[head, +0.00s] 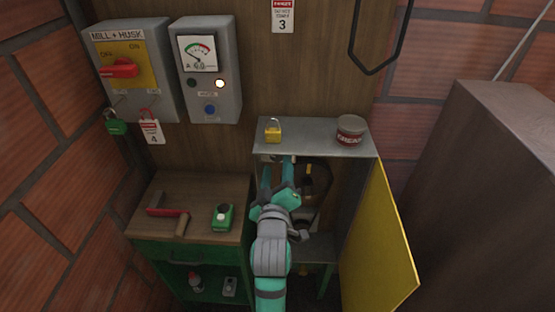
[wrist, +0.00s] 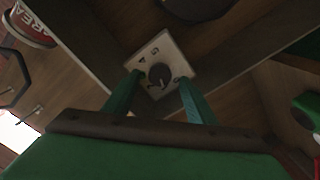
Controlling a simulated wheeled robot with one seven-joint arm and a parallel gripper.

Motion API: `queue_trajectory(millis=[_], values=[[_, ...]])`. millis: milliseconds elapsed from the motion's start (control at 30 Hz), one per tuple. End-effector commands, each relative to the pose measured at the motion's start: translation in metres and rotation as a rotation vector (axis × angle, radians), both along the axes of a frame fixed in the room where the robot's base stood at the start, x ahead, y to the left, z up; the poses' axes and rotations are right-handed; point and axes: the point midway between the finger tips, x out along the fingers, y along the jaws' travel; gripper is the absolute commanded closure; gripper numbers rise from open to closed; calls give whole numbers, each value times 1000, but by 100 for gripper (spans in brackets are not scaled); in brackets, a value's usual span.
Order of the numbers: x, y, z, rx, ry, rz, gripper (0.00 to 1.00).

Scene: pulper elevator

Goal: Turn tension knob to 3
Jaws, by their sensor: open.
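The tension knob (wrist: 158,74) is a small dark round knob on a pale square plate (wrist: 145,60) in the wrist view. Marks show around it, but they are too small to read surely, and I cannot tell which one the knob points at. My gripper (wrist: 159,80) is open, with one teal finger on each side of the knob. I cannot tell whether the fingers touch it. In the head view my gripper (head: 278,168) reaches up just under the top of the grey cabinet (head: 310,133), where the knob is mostly hidden.
The cabinet's yellow door (head: 380,245) stands open at the right. A yellow padlock (head: 273,131) and a red grease tin (head: 350,131) sit on top. A workbench (head: 170,190) at the left holds a red-and-wood tool (head: 168,212) and a green device (head: 222,216).

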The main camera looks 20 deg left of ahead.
Motion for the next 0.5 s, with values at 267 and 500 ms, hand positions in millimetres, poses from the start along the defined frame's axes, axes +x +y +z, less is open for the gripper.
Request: queue_trajectory(millis=[267,500], values=[[31,10,0,0,0,1,49],[36,11,0,0,-1,1,49]])
